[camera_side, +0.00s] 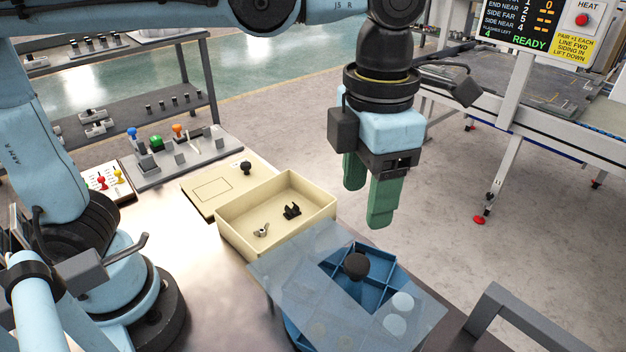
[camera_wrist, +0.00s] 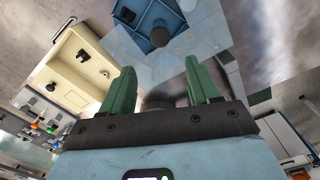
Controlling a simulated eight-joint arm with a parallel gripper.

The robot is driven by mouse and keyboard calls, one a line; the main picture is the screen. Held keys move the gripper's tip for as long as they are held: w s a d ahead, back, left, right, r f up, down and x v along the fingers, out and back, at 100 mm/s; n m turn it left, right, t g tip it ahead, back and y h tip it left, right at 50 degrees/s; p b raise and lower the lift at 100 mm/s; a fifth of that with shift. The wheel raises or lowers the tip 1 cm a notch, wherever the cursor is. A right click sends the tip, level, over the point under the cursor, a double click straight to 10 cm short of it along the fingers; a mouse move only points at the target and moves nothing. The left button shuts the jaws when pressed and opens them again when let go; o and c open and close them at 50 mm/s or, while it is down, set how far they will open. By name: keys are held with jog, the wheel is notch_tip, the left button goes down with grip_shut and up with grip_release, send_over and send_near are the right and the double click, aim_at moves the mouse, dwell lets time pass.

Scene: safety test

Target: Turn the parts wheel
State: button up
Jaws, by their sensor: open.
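The parts wheel (camera_side: 345,285) is a blue round tray with walled compartments, under a clear square cover (camera_side: 290,278) with an opening in it. A dark round knob (camera_side: 356,265) stands at the opening. In the wrist view the wheel (camera_wrist: 135,12) and knob (camera_wrist: 159,37) show at the top, beyond the fingers. White round shapes lie at the cover's right part. My gripper (camera_side: 368,200) has green fingers pointing down. It is open and empty, above the wheel and apart from it. In the wrist view the fingers (camera_wrist: 157,90) are spread wide.
A cream bin (camera_side: 232,232) with a black clip (camera_side: 292,211) and a small metal part (camera_side: 261,230) stands left of the wheel. Behind it is a cream plate with a black knob (camera_side: 246,168). A grey handle (camera_side: 530,320) rises at the lower right. A display reads READY.

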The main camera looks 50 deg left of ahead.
jog(key=shift+w+f, duration=0.25)
jog(key=shift+c, duration=1.2)
jog(key=w+f+n+h, duration=0.1)
jog(key=w+a+f+n+g, duration=0.1)
jog(key=w+f+n, duration=0.1)
jog(key=w+a+f+n+h, duration=0.1)
jog(key=w+f, duration=0.1)
jog(key=shift+w+a+f+n+g+h, duration=0.15)
jog(key=shift+n+g+h, duration=0.15)
jog(key=shift+n+g, duration=0.1)
jog(key=c, duration=0.7)
jog(key=w+a+f+n+h, duration=0.2)
jog(key=f, duration=0.1)
jog(key=w+a+f+n+h, duration=0.2)
jog(key=w+a+f+n, duration=0.1)
jog(key=shift+w+a, duration=0.1)
jog(key=shift+a, duration=0.2)
grip_shut()
send_near(397, 275)
jog(key=f, duration=0.1)
jog(key=s+d+f, duration=0.1)
jog(key=f, duration=0.2)
jog(key=shift+s+d+f, duration=0.3)
jog(key=shift+d, duration=1.9)
jog(key=shift+w, duration=0.1)
